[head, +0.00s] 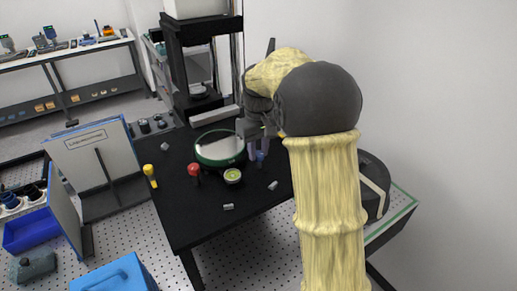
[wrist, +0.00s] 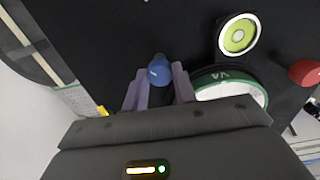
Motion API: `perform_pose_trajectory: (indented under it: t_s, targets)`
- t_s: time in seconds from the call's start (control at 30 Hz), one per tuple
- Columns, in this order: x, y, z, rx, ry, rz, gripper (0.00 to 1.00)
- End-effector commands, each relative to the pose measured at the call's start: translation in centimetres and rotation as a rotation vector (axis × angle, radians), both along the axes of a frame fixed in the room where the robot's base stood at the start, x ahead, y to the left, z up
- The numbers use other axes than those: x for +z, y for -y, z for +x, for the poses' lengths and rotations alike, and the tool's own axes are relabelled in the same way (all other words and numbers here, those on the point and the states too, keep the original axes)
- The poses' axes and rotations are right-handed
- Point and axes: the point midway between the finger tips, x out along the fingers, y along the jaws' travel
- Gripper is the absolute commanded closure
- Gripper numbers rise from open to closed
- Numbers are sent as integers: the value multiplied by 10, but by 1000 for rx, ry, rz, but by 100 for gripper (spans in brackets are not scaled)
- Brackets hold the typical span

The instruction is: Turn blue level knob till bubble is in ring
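The blue level knob (wrist: 160,70) sits between the two pale purple fingers of my gripper (wrist: 160,84) in the wrist view. One finger is on each side of the knob with little or no gap; I cannot tell whether they press on it. In the head view the blue knob (head: 261,157) shows just below my gripper (head: 256,146), partly covered by it. The round green bubble level (wrist: 238,36) lies at the upper right in the wrist view, with a small pale spot near its middle inside a ring. It also shows in the head view (head: 232,175).
A green-rimmed round plate (head: 220,147) lies beside the knob. A red knob (head: 194,170) and a yellow knob (head: 150,171) stand to the left. Small grey pieces (head: 228,207) lie on the black table. A dark instrument frame (head: 177,72) rises behind.

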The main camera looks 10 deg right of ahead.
Motion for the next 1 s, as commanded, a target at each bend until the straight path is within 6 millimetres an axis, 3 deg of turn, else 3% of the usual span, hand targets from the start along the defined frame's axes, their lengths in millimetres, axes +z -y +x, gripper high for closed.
perform_pose_trajectory:
  t_s: [0.63, 0.67, 0.73, 1.0]
  targets:
    - [1, 0, 0, -132, 1, 0, 96]
    - [1, 0, 1, -132, 1, 0, 67]
    - [1, 0, 1, -131, 1, 0, 53]
    - [0, 0, 0, -131, 0, 0, 51]
